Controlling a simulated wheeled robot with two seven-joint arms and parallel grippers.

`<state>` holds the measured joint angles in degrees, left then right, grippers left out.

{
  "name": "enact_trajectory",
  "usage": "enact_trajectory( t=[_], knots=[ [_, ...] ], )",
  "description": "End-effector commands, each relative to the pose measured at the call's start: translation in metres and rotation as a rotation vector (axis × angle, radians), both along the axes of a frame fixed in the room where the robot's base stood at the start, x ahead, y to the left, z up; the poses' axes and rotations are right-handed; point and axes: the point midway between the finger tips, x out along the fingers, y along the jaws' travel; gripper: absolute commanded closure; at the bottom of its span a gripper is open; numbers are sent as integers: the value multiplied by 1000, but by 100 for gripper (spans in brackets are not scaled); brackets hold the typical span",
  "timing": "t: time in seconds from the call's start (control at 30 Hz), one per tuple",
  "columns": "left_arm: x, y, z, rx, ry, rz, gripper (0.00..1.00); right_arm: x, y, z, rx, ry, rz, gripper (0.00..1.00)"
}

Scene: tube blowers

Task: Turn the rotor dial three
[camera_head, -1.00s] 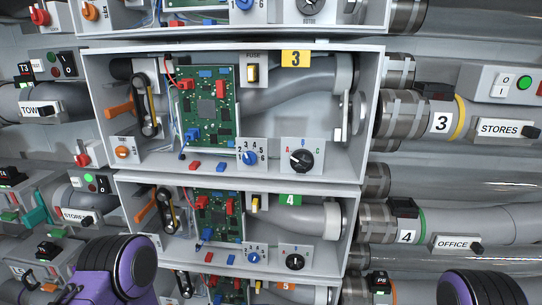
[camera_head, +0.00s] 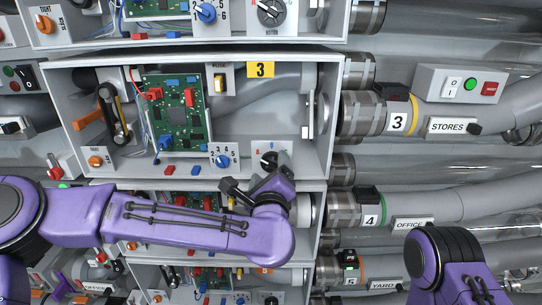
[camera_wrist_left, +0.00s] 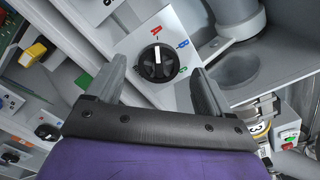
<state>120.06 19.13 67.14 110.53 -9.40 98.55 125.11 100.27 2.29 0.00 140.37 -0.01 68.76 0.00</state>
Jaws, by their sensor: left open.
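The rotor dial three (camera_head: 269,160) is a black knob on a white plate at the lower right of the open box marked 3. In the left wrist view the dial (camera_wrist_left: 158,64) shows fully, with red A, blue B and green C around it; its white pointer line lies toward A. My left gripper (camera_head: 243,188) is just below and in front of the dial in the head view. In the wrist view its open fingers (camera_wrist_left: 158,72) stand to either side of the dial, with nothing visibly between them gripped. My right gripper is out of view.
A blue numbered knob (camera_head: 222,161) sits left of the dial, and a green circuit board (camera_head: 178,115) fills the box's left part. The box 3 wall (camera_head: 329,130) stands close on the right. Similar boxes lie above and below. My right forearm shows at lower right.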

Motion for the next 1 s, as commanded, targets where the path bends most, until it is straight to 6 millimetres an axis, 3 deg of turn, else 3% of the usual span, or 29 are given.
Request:
enact_trajectory(
  t=[0.03, 0.2, 0.47, 0.5, 0.67, 1.0],
  knots=[
    [9, 0, 4, 2, 3, 1, 19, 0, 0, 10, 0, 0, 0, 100],
    [29, 0, 1, 3, 1, 0, 19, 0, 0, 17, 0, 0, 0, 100],
    [32, 0, -2, 4, 1, -1, 19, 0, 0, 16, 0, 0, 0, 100],
    [32, 0, -2, 4, 1, -1, 22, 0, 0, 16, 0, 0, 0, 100],
    [32, 0, -2, 4, 1, -1, 74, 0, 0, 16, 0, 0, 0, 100],
    [32, -1, -3, 37, 1, -2, 75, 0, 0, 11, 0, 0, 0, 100]
  ],
)
